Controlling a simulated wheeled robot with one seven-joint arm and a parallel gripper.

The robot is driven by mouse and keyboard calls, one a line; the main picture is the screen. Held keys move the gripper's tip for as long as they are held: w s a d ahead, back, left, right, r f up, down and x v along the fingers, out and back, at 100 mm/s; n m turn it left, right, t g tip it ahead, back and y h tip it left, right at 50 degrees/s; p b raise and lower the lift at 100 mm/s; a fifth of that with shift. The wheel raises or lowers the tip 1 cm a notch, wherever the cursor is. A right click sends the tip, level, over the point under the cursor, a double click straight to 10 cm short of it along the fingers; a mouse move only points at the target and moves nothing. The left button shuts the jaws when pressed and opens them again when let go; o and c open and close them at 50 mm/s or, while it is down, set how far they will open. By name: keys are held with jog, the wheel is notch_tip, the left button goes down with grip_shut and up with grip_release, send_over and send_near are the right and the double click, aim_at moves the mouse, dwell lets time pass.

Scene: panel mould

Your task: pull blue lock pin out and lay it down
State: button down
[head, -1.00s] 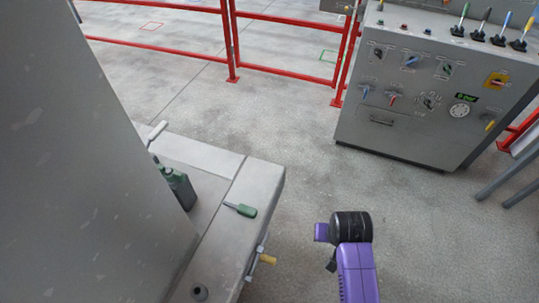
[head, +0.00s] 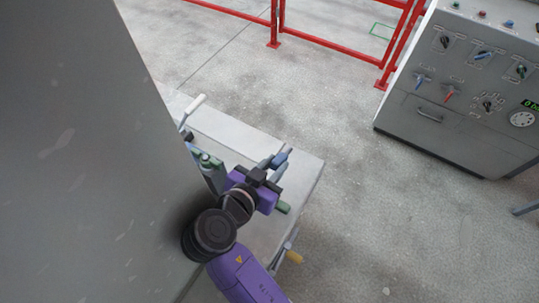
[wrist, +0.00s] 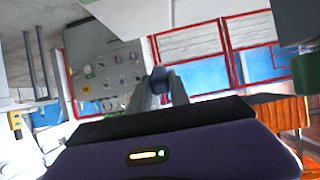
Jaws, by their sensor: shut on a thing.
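My gripper (head: 276,163) is over the grey ledge beside the tall grey panel, and it is shut on the blue lock pin (head: 282,158). Only a small blue part of the pin shows between the fingertips. In the wrist view the dark blue pin end (wrist: 159,74) sits between the two grey fingers. The pin appears held clear above the ledge, though the gap below it is hard to judge. The rest of the pin is hidden by the fingers.
The ledge (head: 300,180) has bare room at its right end. A green-handled piece (head: 283,207) lies on it, partly behind my gripper. A green container (head: 207,162) and white-handled lever (head: 192,108) stand at the panel. A yellow handle (head: 292,255) sticks out at the front.

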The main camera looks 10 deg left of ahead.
jog(key=shift+s+a, duration=0.1)
jog(key=shift+a, duration=0.25)
jog(key=shift+f+b, duration=2.8)
jog(key=shift+f, duration=1.35)
jog(key=c, duration=1.1)
grip_release()
notch_tip(320, 180, up, 20)
jog(key=shift+r+b, duration=0.1)
jog(key=shift+b, duration=0.4)
